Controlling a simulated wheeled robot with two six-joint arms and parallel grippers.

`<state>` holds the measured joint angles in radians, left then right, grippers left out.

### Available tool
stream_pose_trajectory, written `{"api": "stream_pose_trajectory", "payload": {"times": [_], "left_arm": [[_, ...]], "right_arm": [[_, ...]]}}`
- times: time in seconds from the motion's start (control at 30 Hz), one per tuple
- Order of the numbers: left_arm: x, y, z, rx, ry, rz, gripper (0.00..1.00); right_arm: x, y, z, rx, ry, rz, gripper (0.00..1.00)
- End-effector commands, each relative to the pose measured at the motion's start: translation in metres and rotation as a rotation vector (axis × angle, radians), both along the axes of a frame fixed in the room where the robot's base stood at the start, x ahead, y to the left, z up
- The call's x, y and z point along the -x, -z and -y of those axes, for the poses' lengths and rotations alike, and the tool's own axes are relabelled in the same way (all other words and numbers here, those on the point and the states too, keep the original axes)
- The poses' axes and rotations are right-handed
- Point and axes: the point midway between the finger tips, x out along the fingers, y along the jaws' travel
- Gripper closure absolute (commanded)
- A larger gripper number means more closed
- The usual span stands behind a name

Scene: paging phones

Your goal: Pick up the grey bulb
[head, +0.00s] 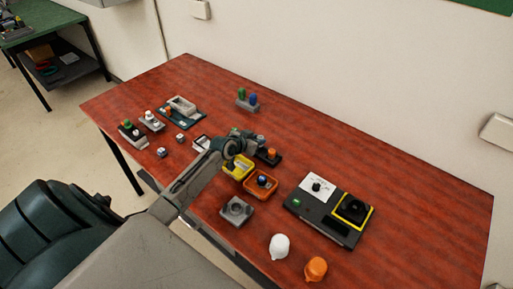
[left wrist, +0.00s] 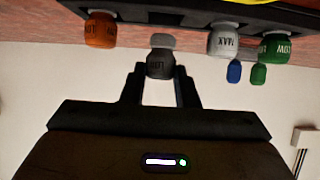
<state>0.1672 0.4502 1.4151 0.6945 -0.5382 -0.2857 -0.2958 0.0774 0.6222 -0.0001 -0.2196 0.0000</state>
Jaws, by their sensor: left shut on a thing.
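The grey bulb (left wrist: 160,64) is dark grey with a lighter grey base and some lettering. It sits between the two fingers of my left gripper (left wrist: 161,84) in the left wrist view, and the gripper is shut on it. A dark rack (left wrist: 185,14) runs along the top of that view, close to the bulb's base; I cannot tell whether they touch. In the head view my left gripper (head: 256,142) is over the middle of the red table, and the arm partly hides the bulb and rack. My right gripper is not in view.
An orange bulb (left wrist: 100,30), a white bulb (left wrist: 223,40) and a green bulb (left wrist: 275,48) flank the grip. A black device (head: 320,221) stands to the right. The table's far right is clear.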

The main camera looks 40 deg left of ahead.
Motion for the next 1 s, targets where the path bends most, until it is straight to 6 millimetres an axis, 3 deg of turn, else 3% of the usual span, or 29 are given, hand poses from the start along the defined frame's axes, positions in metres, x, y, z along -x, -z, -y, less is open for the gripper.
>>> {"api": "stream_pose_trajectory", "payload": {"times": [0.03, 0.2, 0.5, 0.7, 1.0], "left_arm": [[0.015, 0.007, 0.002, -0.002, 0.003, -0.01, 1.0], [0.054, 0.002, 0.011, -0.004, 0.005, -0.008, 1.0], [0.108, -0.005, 0.021, -0.004, 0.003, -0.009, 1.0], [0.133, -0.008, 0.026, -0.003, 0.002, -0.008, 1.0], [0.151, -0.011, 0.03, 0.0, 0.001, -0.007, 1.0]], "right_arm": [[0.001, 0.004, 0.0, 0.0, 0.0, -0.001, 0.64], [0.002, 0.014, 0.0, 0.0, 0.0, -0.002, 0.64], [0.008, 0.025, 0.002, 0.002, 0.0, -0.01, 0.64], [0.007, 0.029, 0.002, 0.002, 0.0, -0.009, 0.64], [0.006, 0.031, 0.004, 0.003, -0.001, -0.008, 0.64]]}}
